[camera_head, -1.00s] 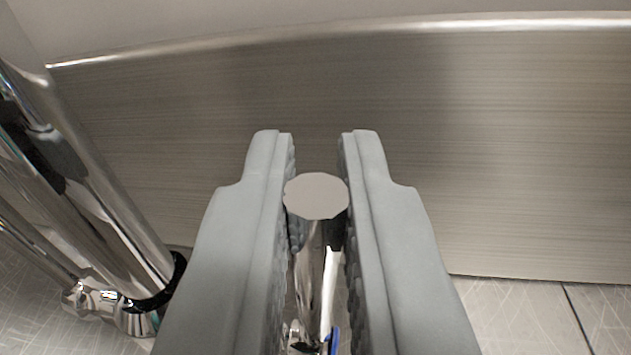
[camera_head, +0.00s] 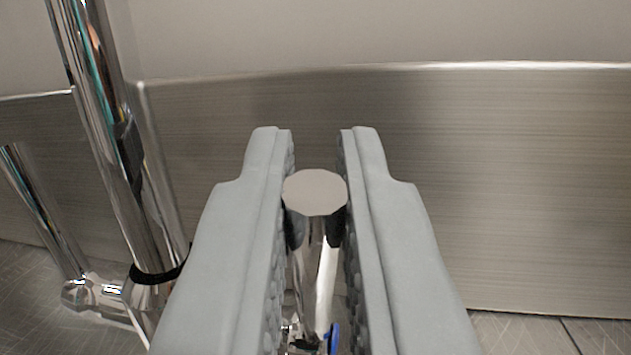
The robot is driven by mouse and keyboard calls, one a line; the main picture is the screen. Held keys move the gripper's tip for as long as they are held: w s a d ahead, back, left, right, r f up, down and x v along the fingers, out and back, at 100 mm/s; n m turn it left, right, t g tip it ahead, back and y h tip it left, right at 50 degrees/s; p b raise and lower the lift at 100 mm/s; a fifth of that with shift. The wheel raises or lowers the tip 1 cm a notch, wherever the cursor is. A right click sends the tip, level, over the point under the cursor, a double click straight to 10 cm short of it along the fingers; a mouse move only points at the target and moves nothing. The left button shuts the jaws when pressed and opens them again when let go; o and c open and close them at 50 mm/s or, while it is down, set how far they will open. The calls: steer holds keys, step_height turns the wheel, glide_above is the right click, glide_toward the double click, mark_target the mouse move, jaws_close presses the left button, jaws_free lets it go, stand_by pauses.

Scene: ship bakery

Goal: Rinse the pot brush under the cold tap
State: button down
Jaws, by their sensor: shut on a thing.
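My gripper (camera_head: 312,140) is shut on a polished metal lever with a flat round end. This appears to be the cold tap's lever (camera_head: 314,190), with a blue mark (camera_head: 334,336) low down by its base. The lever's end stands up between the two grey fingers, and its shaft runs down between them. Its lower part is mostly hidden by the fingers. The pot brush is not in view.
A tall chrome pipe (camera_head: 110,150) with a black ring (camera_head: 157,275) stands close on the left, beside a thinner chrome pipe (camera_head: 40,210). A brushed metal upstand (camera_head: 520,190) runs behind, below a plain wall (camera_head: 400,30). Scratched metal surface shows at lower right.

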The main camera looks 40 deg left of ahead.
steer(key=c, duration=1.6)
jaws_free()
steer(key=v, duration=1.2)
steer(key=o, duration=0.6)
steer(key=shift+c, duration=0.2)
